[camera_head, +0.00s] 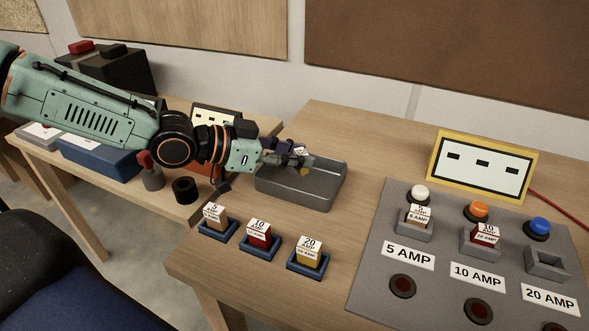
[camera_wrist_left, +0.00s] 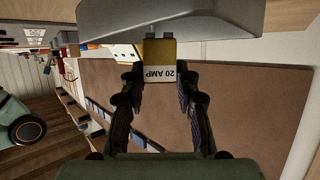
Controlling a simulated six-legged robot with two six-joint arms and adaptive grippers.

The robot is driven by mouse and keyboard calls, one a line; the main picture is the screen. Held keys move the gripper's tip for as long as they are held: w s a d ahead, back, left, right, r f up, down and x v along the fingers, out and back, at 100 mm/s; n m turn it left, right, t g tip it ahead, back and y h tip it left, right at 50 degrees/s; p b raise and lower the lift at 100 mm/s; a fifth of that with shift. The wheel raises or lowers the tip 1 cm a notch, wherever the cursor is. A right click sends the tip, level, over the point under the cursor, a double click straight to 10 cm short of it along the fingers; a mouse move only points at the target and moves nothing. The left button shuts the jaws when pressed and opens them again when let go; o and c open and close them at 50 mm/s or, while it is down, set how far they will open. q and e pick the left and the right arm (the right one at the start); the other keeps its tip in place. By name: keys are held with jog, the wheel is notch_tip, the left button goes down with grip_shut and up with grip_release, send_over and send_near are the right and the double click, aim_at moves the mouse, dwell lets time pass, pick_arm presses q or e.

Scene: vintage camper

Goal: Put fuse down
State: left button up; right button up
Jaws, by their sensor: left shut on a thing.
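My left gripper (camera_head: 298,160) is shut on a yellow fuse (camera_wrist_left: 158,52) with a white label reading 20 AMP. In the head view the fuse (camera_head: 304,171) is mostly hidden by the fingers. The gripper holds it over the grey tray (camera_head: 290,196), whose wall also shows close to the fuse in the left wrist view (camera_wrist_left: 200,18). I cannot tell whether the fuse touches the tray. My right gripper is not in view.
Three fuses stand in blue holders (camera_head: 260,249) in front of the tray. The grey panel (camera_head: 376,284) has fuses in its 5 AMP and 10 AMP sockets; its 20 AMP socket (camera_head: 547,264) is empty. A yellow-framed box (camera_head: 437,162) stands behind. Table between tray and panel is clear.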

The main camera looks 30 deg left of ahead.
pick_arm(q)
notch_tip(320, 180, down, 3)
jog(key=shift+w+r+b, duration=0.1)
jog(key=shift+r+b, duration=0.05)
jog(key=shift+b, duration=0.45)
jog(key=shift+w, duration=0.15)
jog(key=shift+w+a, duration=0.1)
jog(key=shift+s, duration=0.35)
jog(key=o, duration=0.9)
jog(key=shift+w+f, duration=0.25)
jog(key=shift+w, duration=0.05)
jog(key=shift+s+r, duration=0.1)
jog(key=shift+s, duration=0.1)
